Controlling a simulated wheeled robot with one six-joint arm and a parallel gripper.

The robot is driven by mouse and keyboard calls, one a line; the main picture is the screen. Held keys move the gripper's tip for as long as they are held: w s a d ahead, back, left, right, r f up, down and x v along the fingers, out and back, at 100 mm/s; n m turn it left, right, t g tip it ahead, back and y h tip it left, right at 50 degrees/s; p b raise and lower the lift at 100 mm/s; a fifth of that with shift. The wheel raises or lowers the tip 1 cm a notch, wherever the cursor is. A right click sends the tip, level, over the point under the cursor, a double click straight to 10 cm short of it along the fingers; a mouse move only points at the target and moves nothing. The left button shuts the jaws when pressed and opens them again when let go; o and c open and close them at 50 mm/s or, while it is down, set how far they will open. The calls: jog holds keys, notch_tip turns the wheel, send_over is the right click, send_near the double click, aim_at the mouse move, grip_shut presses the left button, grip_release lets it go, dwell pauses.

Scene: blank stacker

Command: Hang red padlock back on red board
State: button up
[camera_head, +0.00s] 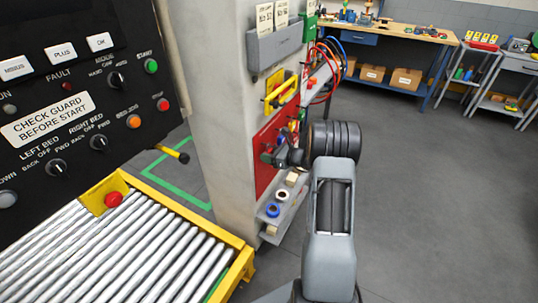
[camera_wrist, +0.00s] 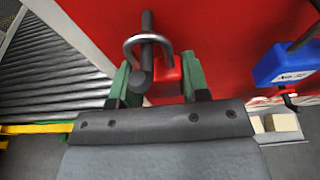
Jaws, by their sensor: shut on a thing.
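The red padlock (camera_wrist: 167,78) is between the green fingers of my gripper (camera_wrist: 158,80) in the wrist view. My gripper is shut on its body. The grey shackle crosses a dark peg (camera_wrist: 147,60) and appears to be around it; the peg hides part of the padlock. The red board (camera_wrist: 225,45) fills the background, and in the head view the red board (camera_head: 264,180) is on the side of a pillar. My gripper (camera_head: 270,156) is in front of that board there, and I cannot make out the padlock.
A blue padlock (camera_wrist: 285,64) hangs to the right of my gripper. A grey shelf (camera_head: 283,208) with tape rolls is below the board. A roller conveyor (camera_head: 130,255) and control panel (camera_head: 80,100) stand at the left. The floor (camera_head: 430,190) at the right is clear.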

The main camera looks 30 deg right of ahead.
jog(key=o, duration=1.3)
jog(key=v, duration=1.4)
jog(key=s+a+f+n+g, duration=0.3)
jog(key=s+f+n+g, duration=0.1)
jog(key=n, duration=0.1)
jog(key=s+a+r+n+g+h+p, duration=0.2)
jog(key=s+a+r+n+h+p, duration=0.1)
jog(key=s+a+r+n, duration=0.4)
jog(key=s+a+r+n+g+h+p, duration=0.2)
jog(key=s+a+r+n+h+p, duration=0.2)
jog(key=a+r+n, duration=0.9)
jog(key=s+n+h, duration=0.1)
jog(key=s+n, duration=0.2)
jog(key=n, duration=0.1)
jog(key=shift+s+a+r+g+h+p, duration=0.2)
jog(key=shift+a+r+g+h+p, duration=0.1)
jog(key=shift+a, duration=0.1)
